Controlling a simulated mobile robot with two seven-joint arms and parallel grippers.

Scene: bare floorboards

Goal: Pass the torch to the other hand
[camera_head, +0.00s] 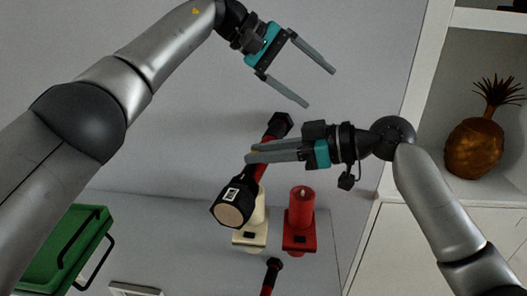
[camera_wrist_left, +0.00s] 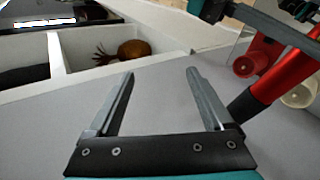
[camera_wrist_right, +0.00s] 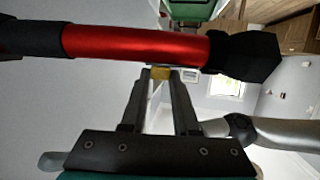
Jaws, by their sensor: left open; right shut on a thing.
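The torch (camera_head: 265,172) has a red barrel with a black tail and a wide black head. It is held in the air, tilted, its head toward the lower left. My right gripper (camera_head: 250,153) is shut on the red barrel. In the right wrist view the torch (camera_wrist_right: 135,45) lies across the fingertips, a yellow part showing between them. My left gripper (camera_head: 320,88) is open and empty, above and right of the torch's black tail, apart from it. In the left wrist view the torch (camera_wrist_left: 285,78) is right of the open fingers (camera_wrist_left: 160,73).
Below the torch are a cream candle-like object (camera_head: 249,237), partly hidden, and a red one (camera_head: 300,222). Another red-and-black object (camera_head: 270,277) is cut off by the bottom edge. A green crate (camera_head: 70,250) is lower left. A shelf at right holds a golden pineapple (camera_head: 474,146).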

